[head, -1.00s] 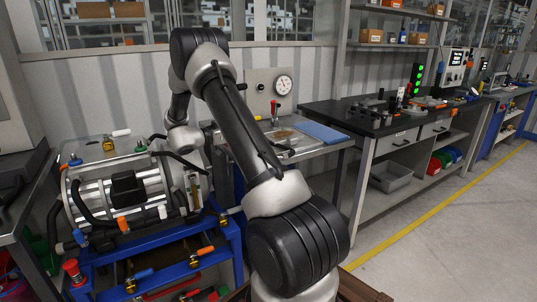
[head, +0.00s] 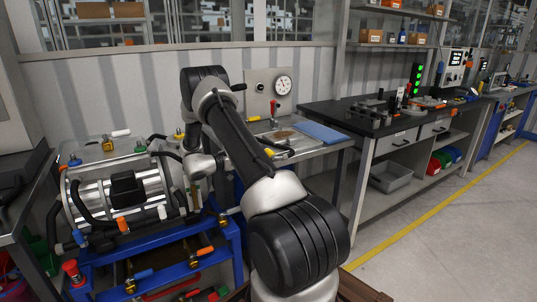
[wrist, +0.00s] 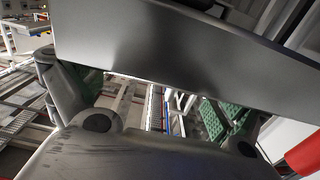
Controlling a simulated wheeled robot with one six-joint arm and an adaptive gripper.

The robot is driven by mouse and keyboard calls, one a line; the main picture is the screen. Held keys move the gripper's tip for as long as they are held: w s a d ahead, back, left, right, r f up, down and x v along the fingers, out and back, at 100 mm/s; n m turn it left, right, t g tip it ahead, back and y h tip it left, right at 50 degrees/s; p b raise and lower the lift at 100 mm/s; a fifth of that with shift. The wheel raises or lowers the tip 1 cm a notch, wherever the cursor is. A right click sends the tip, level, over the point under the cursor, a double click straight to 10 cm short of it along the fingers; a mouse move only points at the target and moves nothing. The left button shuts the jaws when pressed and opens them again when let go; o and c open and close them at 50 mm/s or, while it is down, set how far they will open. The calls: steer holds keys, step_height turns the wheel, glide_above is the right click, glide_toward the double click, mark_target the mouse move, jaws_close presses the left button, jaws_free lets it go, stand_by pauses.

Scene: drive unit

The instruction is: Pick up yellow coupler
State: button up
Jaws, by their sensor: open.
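Small yellow fittings show in the head view: one (head: 179,134) at the back right of the silver drive unit (head: 150,187), and one (head: 107,144) on its top. I cannot tell which is the yellow coupler. My gripper shows in the wrist view (wrist: 152,103), its two green-padded fingers spread apart with nothing between them. In the head view my wrist hangs by the right end of the drive unit, and the fingers are hard to make out. A broad grey metal surface fills the upper middle of the wrist view, close to the camera. No yellow coupler can be made out there.
The drive unit sits on a blue frame (head: 226,232) with orange, blue and red handles. A steel bench with a blue pad (head: 319,132) and a gauge panel (head: 267,92) stands behind my arm. A black-topped workbench (head: 372,121) is at right. Floor at right is clear.

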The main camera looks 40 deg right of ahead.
steer(key=shift+x, duration=1.85)
steer(key=c, duration=1.1)
step_height(320, 180, up, 10)
steer(key=shift+r, duration=0.1)
steer(key=shift+r, duration=0.6)
step_height(320, 180, up, 5)
steer(key=shift+f, duration=0.15)
